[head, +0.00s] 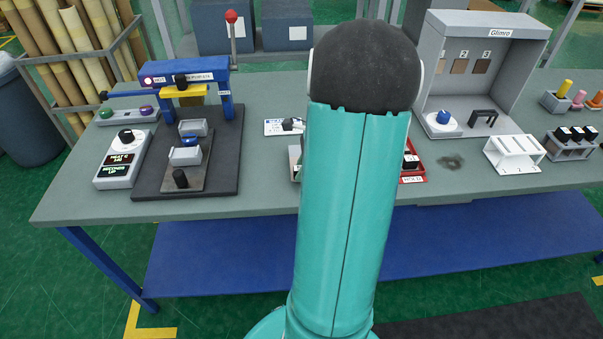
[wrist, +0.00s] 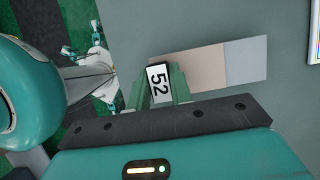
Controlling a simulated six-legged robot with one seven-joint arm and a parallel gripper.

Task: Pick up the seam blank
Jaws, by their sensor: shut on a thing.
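The seam blank shows in the wrist view as a flat strip, beige (wrist: 190,70) on the near part and pale grey (wrist: 246,62) at the far end. A dark block with a white label reading 52 (wrist: 158,84) sits at its near end. My gripper (wrist: 160,86) has its green fingers shut on this block, one on each side. The strip sticks out beyond the fingers over the grey bench top. I cannot tell whether it touches the bench. In the head view my teal arm hides the gripper and the blank.
A blue press (head: 184,88) with a red-knobbed lever stands on a dark plate at left, beside a control box (head: 124,158). A grey booth (head: 481,70) stands at right, with a white rack (head: 514,154) before it. A red tray (head: 413,178) is partly behind my arm.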

